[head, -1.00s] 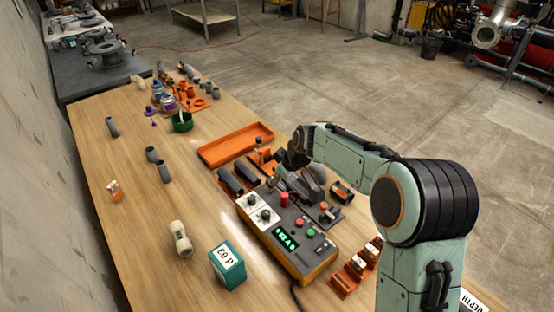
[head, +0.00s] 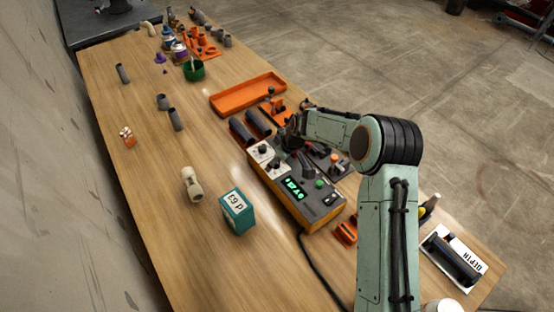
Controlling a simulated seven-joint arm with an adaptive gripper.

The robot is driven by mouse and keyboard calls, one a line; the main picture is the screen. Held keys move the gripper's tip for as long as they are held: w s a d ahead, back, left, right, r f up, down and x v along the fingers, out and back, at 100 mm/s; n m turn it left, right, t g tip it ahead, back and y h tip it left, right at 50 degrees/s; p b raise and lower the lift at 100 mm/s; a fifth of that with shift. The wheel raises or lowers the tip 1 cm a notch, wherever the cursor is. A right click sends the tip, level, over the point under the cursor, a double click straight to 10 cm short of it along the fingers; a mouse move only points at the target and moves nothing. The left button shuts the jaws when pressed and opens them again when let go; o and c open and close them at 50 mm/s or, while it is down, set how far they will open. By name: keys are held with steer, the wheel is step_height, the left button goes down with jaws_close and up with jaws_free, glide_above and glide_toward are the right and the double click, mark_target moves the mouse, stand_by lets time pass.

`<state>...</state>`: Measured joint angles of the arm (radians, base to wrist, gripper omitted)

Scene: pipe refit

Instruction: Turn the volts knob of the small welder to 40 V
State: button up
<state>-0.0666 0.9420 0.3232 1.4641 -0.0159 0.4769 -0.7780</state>
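The small welder (head: 327,205) is an orange and dark grey box on the wooden bench. It has a white panel with two dark knobs, one farther back (head: 262,148) and one nearer (head: 274,163). Its display (head: 293,189) glows green, but I cannot read its figures. Which knob is for volts is too small to read. My gripper (head: 291,140) is over the back of the welder, just right of the knobs. Its fingers are dark, small and partly lost against the parts behind. I cannot tell whether they touch a knob.
An orange tray (head: 248,95) lies behind the welder, with dark grey pipes (head: 258,123) in between. A teal box (head: 237,211) and a beige pipe fitting (head: 191,184) stand to the left. A black cable (head: 318,268) runs forward. The left front of the bench is clear.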

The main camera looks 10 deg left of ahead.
jaws_close()
